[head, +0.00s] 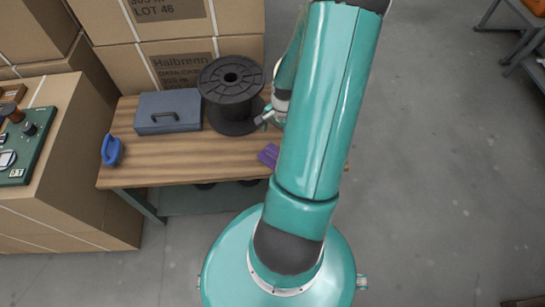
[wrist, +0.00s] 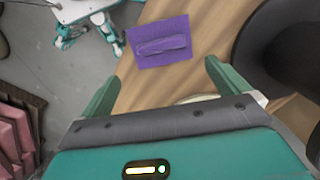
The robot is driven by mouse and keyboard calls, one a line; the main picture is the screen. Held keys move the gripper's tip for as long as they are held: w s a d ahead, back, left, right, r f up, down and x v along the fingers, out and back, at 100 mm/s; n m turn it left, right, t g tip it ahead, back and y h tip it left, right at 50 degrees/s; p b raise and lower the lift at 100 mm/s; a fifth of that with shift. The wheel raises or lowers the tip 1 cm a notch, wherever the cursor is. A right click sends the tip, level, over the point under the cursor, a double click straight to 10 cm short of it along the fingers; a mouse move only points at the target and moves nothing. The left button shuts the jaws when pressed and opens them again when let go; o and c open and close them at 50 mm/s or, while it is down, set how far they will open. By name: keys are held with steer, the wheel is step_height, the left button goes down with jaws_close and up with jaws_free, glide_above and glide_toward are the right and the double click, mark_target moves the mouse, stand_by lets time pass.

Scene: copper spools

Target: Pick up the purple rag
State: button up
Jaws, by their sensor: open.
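The purple rag (head: 268,155) lies on the wooden table top, partly hidden behind my arm in the head view. In the wrist view the rag (wrist: 160,42) lies flat with a raised fold across its middle, near the table's edge. My gripper (head: 268,118) is above the table beside the black spool, its fingers small in the head view. In the wrist view my gripper (wrist: 160,85) has its two green fingers wide apart with nothing between them. The rag is beyond the fingertips and not touched.
The black spool (head: 231,85) stands close left of my gripper. A grey-blue case (head: 168,111) and a blue object (head: 111,150) are on the wooden table (head: 180,160). Cardboard boxes (head: 160,60) stand behind. Open floor (head: 430,170) lies to the right.

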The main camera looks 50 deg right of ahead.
mark_target(275, 154)
steer(key=f, duration=0.3)
steer(key=a+f, duration=0.1)
steer(key=f, duration=0.6)
steer(key=shift+w+a, duration=0.1)
steer(key=shift+a, duration=0.05)
steer(key=c, duration=0.9)
steer(key=shift+r, duration=0.15)
